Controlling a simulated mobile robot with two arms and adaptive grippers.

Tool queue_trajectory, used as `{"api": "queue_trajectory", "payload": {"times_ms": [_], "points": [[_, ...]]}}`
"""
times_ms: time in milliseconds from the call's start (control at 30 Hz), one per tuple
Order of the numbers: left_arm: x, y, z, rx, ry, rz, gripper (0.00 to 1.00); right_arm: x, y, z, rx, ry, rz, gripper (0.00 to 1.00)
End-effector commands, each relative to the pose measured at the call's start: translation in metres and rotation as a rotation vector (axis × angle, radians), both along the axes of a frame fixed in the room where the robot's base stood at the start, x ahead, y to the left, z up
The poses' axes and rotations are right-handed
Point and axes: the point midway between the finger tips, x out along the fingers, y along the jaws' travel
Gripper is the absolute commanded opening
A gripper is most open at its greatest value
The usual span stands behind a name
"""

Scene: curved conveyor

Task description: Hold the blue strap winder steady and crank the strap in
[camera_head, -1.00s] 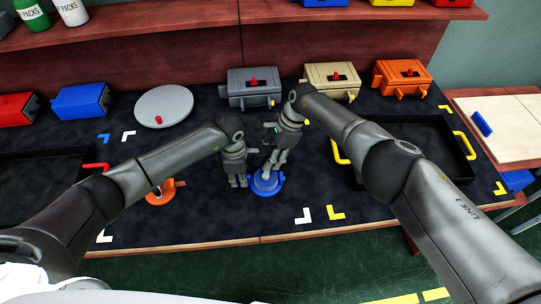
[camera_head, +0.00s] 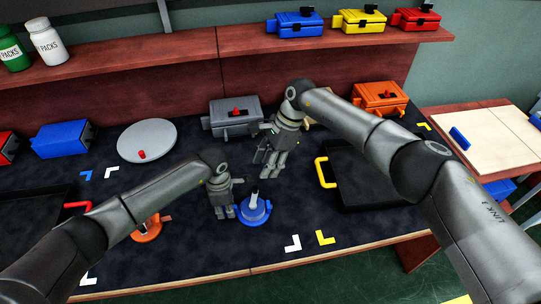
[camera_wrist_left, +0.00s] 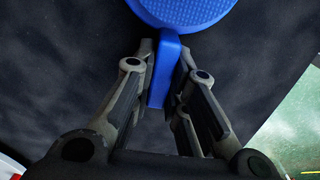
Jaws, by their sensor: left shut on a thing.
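The blue strap winder (camera_head: 262,216) sits on the dark work mat, a round blue base with a pale cone-shaped post rising from its middle. My left gripper (camera_head: 225,212) is low at its left side. In the left wrist view the fingers of my left gripper (camera_wrist_left: 165,62) are shut on a flat blue tab of the winder (camera_wrist_left: 185,10), whose disc shows at the top edge. My right gripper (camera_head: 270,172) hangs above and behind the winder, apart from it, with its fingers pointing down. Its fingers overlap, so I cannot tell its opening. No strap is clearly visible.
An orange winder-like piece (camera_head: 147,229) stands to the left, partly behind my left arm. A black tray with yellow handles (camera_head: 345,200) lies to the right. A grey round plate (camera_head: 147,138) and a grey box (camera_head: 233,116) stand behind. Mat in front of the winder is clear.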

Motion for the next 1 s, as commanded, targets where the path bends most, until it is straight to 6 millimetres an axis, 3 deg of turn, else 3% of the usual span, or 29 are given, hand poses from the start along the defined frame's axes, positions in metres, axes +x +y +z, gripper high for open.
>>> {"api": "queue_trajectory", "payload": {"times_ms": [200, 633, 667, 833, 1000], "points": [[0.0, 0.0, 0.0, 0.0, 0.0, 0.0, 0.0, 0.004, -0.008, 0.021, -0.001, -0.001, 0.001, 0.39], [0.0, 0.0, 0.0, 0.0, 0.0, 0.0, 0.0, 0.005, -0.009, 0.024, 0.0, 0.001, 0.0, 0.39], [0.0, 0.0, 0.0, 0.0, 0.0, 0.0, 0.16, 0.005, -0.009, 0.024, 0.0, 0.001, 0.0, 0.39], [0.0, 0.0, 0.0, 0.0, 0.0, 0.0, 0.38, 0.005, -0.009, 0.024, 0.0, 0.001, 0.0, 0.39], [0.0, 0.0, 0.0, 0.0, 0.0, 0.0, 0.39, 0.005, -0.009, 0.024, 0.0, 0.001, 0.0, 0.39]]}}
